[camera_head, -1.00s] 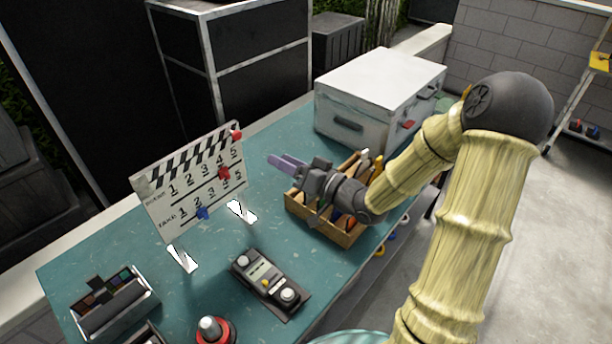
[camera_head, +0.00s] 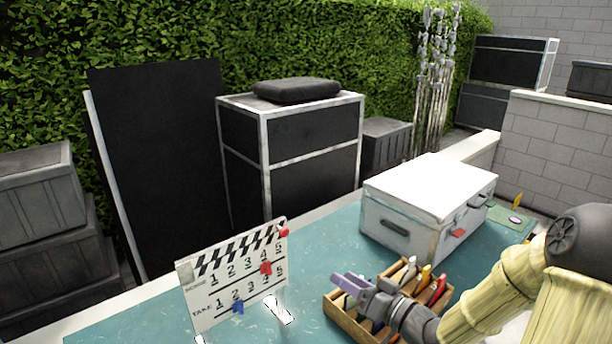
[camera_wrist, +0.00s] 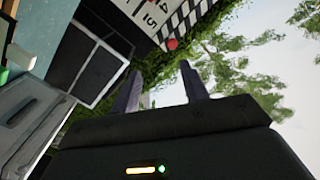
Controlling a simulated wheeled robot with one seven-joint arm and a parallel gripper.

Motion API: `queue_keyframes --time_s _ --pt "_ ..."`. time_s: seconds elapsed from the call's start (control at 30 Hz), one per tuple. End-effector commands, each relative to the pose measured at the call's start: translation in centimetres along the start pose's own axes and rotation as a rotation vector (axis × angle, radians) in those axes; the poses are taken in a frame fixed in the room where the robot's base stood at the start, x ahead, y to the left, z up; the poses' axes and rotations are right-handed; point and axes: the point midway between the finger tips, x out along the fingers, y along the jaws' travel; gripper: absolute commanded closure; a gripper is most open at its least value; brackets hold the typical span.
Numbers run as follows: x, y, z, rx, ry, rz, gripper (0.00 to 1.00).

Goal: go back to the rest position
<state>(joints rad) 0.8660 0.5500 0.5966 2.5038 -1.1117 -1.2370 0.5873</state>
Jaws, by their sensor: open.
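My gripper (camera_head: 350,284) is at the lower right of the head view, above the teal table (camera_head: 330,235). Its two purple fingers are apart with nothing between them, and they point left toward the clapperboard (camera_head: 236,280). In the wrist view the two fingers (camera_wrist: 158,92) stand apart against hedge and sky. The white clapperboard stands upright on the table, left of my gripper and apart from it. It carries red and blue markers, and it also shows in the wrist view (camera_wrist: 150,18). My arm covers part of the wooden tool box (camera_head: 345,322).
A white metal case (camera_head: 425,205) stands on the table behind the tool box. A black framed cabinet (camera_head: 312,150) and a tall dark panel (camera_head: 165,160) stand behind the table. Grey crates (camera_head: 45,215) are at the left. Teal tabletop between clapperboard and case is clear.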

Motion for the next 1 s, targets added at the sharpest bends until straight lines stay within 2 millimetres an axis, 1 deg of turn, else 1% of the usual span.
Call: queue_keyframes --time_s 0.13,0.27,0.4,0.5,0.63,0.73,0.9,1.0 --pt "0.8 2.0 2.2 -0.082 -0.141 0.171 0.55" --pt "0.2 4.2 4.1 -0.16 -0.294 0.366 0.55" --pt "-1.6 5.8 5.5 -0.215 -0.452 0.558 0.55" --pt "-3.4 6.1 6.2 -0.231 -0.558 0.678 0.55" --pt "-6.0 5.5 7.0 -0.219 -0.688 0.809 0.55" --pt "-7.9 4.3 7.7 -0.184 -0.784 0.886 0.55" --pt "-10.9 0.9 9.3 -0.079 -0.935 0.952 0.55" --pt "-12.0 -0.9 10.1 -0.019 -0.999 0.956 0.55"
